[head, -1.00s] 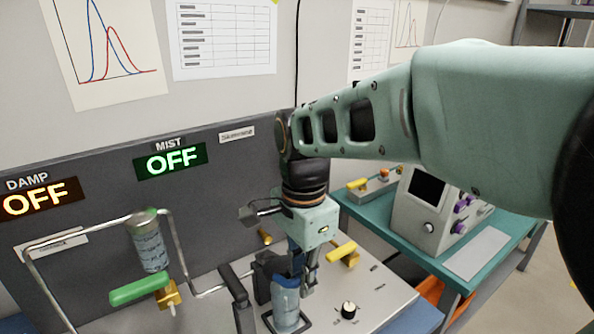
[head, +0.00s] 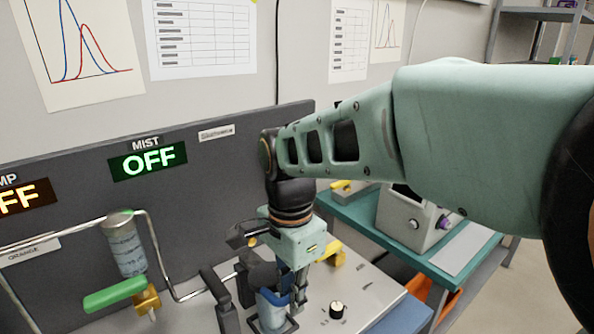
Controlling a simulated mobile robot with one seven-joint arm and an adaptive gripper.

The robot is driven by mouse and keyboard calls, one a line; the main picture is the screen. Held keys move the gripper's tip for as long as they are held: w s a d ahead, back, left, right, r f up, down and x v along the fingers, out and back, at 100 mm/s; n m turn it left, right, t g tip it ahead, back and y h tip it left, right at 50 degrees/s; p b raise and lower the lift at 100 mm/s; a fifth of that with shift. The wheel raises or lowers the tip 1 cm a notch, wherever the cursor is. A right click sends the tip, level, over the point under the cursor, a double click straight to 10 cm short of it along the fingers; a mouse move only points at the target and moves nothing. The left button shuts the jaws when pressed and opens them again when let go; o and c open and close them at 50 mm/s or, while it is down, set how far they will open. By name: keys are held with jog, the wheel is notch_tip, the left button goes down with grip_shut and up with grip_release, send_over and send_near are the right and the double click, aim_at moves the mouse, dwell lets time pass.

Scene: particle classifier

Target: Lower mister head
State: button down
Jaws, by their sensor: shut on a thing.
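My gripper (head: 284,287) points down over the grey bench on the right side. It is shut on a dark blue part (head: 262,272), with a pale blue, cup-like piece (head: 271,311) below it. The fingers and wrist hide much of the held part, and I cannot tell for sure that it is the mister head. The MIST display (head: 148,160) on the dark panel reads OFF. At the left, a capped, speckled cylinder (head: 124,250) stands at a bent metal pipe, above a valve with a green handle (head: 115,294).
Dark upright brackets (head: 226,300) stand close left of my gripper. A teal table (head: 350,213) with an instrument stands at the back right.

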jog(key=shift+s+f, duration=0.1)
jog(key=shift+f, duration=0.1)
jog(key=shift+s+d+f+b, duration=0.1)
jog(key=shift+s+f+b, duration=0.05)
jog(key=shift+f+b, duration=0.9)
jog(key=shift+f, duration=0.65)
jog(key=c, duration=2)
grip_release()
jog(key=shift+r, duration=0.1)
jog(key=shift+o, duration=0.2)
